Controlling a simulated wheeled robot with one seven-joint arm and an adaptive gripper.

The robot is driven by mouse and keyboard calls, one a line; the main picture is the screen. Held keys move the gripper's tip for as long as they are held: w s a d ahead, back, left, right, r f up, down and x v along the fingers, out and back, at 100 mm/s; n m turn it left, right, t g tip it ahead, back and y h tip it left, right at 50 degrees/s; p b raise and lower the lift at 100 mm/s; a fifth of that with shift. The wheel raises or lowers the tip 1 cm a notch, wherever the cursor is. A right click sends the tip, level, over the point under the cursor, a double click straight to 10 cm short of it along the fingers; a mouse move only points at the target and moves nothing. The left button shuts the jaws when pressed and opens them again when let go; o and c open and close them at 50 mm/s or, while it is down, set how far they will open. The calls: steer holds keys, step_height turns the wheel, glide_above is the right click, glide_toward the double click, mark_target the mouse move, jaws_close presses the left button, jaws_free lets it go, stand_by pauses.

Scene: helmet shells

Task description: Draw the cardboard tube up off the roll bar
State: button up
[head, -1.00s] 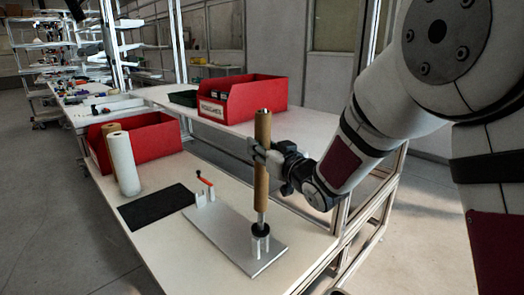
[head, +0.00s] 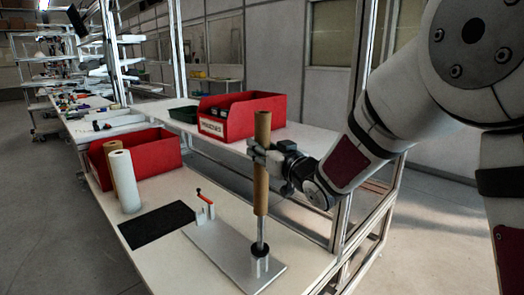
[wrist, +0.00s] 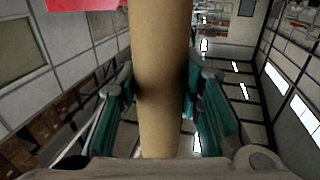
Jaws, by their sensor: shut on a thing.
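The brown cardboard tube (head: 262,190) stands upright around the metal roll bar (head: 261,230) in the head view. A bare length of bar shows between the tube's lower end and the black collar (head: 259,249) on the grey base plate (head: 215,243). My gripper (head: 259,152) is shut on the tube above its middle, coming from the right. In the wrist view the tube (wrist: 160,60) runs between the two teal-padded fingers (wrist: 160,100). The bar inside the tube is hidden, so how far up it reaches cannot be told.
A white roll (head: 124,180) and a brown roll stand by a red bin (head: 160,155) at left. Another red bin (head: 240,118) sits on the shelf behind. Space above the tube looks clear.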

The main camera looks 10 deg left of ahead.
step_height(320, 180, up, 14)
steer(key=p, duration=0.8)
steer(key=shift+s+d, duration=0.15)
steer(key=shift+d, duration=0.05)
stand_by(0.8)
steer(key=shift+r, duration=0.1)
